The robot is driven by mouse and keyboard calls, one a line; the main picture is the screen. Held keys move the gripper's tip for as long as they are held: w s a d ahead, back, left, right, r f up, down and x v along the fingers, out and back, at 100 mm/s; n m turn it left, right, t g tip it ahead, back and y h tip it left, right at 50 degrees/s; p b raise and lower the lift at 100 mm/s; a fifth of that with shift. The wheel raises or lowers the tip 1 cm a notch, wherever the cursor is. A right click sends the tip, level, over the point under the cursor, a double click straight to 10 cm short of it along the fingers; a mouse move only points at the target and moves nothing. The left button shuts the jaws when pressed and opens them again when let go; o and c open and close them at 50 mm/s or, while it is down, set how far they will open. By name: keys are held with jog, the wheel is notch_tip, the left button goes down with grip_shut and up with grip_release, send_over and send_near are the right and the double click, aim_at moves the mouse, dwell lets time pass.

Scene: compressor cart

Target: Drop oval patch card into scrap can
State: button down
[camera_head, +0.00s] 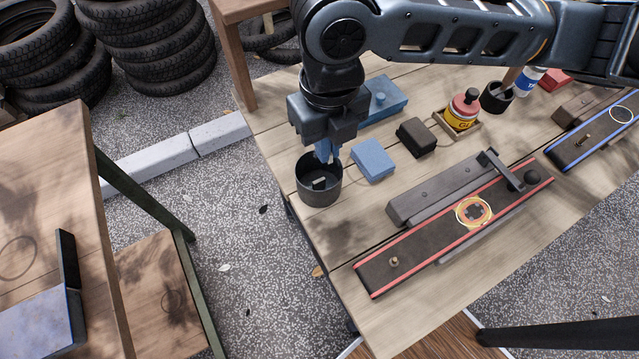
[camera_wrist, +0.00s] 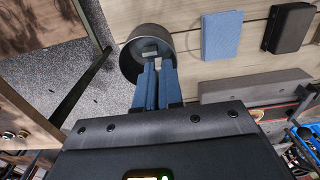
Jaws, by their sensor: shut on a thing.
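The dark round scrap can (camera_head: 308,195) stands upright at the near left of the workbench; it also shows in the wrist view (camera_wrist: 130,66). My gripper (camera_head: 328,160) points down over the can's mouth, with its blue fingertips close together at the far rim. In the wrist view the fingers (camera_wrist: 151,66) reach over the can opening. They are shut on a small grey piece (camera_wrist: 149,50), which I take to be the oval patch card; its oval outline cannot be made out. The piece also shows as a pale patch (camera_head: 319,183) within the can opening.
A blue block (camera_head: 373,160) and a black block (camera_head: 416,136) lie right of the can. A red-edged strip (camera_head: 425,238) bears an orange patch in a yellow ring (camera_head: 474,212). Bare planks lie in front of the can.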

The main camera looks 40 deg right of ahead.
jog(key=shift+f, duration=0.5)
jog(key=c, duration=1.2)
grip_release()
jog(key=shift+r, duration=3.95)
